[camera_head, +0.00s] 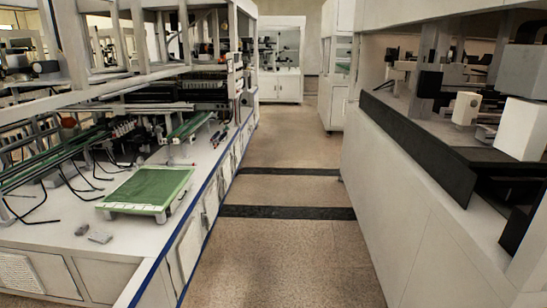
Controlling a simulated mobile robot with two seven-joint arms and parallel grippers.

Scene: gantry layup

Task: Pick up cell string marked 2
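I cannot make out a cell string marked 2 or any number mark in the head view. A flat green panel (150,186) with a pale frame lies on the white worktop of the left machine, near its aisle edge. I cannot tell whether any cell strings lie on it. Neither of my grippers shows in this view.
The left machine's white worktop (70,228) carries black cables, green rails (190,125) and small grey parts (100,237). A white machine (410,190) with a dark ledge stands right. The aisle floor (285,250) between is clear, with dark strips across. Cabinets (281,85) stand far back.

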